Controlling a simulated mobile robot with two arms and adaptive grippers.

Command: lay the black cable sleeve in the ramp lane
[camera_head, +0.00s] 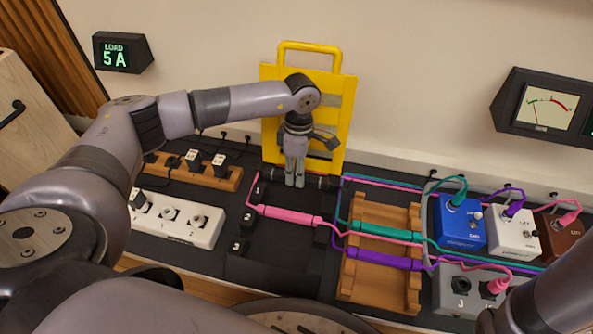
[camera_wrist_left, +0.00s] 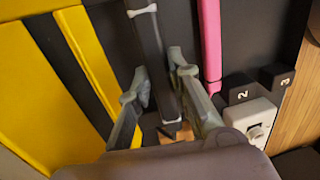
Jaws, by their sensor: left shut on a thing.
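The black cable sleeve (camera_head: 315,182) is between the fingers of my left gripper (camera_head: 294,181), which is shut on it near the foot of the yellow lid. In the left wrist view the sleeve (camera_wrist_left: 150,48) with its pale end band runs away between the fingertips (camera_wrist_left: 160,85). The black ramp base (camera_head: 278,263) has numbered lane blocks at its left. The pink sleeve (camera_head: 290,216) lies across it, beside and parallel to the black one. I cannot tell whether the black sleeve touches the lane floor. My right gripper is out of view.
The yellow lid (camera_head: 268,110) stands up behind the ramp. A wooden rack (camera_head: 376,288) at right holds a green sleeve (camera_head: 383,231) and a purple sleeve (camera_head: 384,259). Pedals (camera_head: 460,222) stand further right. A white power strip (camera_head: 178,218) lies left. The ramp's front part is bare.

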